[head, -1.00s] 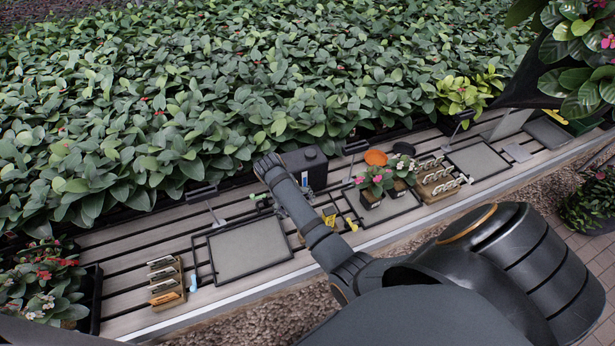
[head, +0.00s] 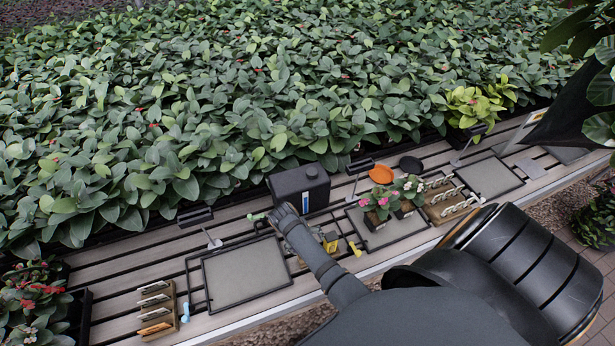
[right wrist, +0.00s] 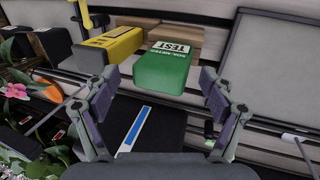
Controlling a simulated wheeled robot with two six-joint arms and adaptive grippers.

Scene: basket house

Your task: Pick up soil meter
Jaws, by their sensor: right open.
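The soil meter (right wrist: 163,70) is a green box with white lettering. In the right wrist view it lies ahead of my right gripper (right wrist: 159,80), centred between the two separated fingertips. The fingers are open, and I see no clear contact with it. In the head view my right gripper (head: 283,214) is in front of the black canister, and my arm seems to hide the soil meter. My left gripper is not in view.
A yellow tool (right wrist: 112,46) lies close left of the soil meter. The black canister (head: 292,183) with a blue label stands close behind my gripper. Potted flowers (head: 380,203) are to the right; a flat grey tray (head: 245,271) is to the left.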

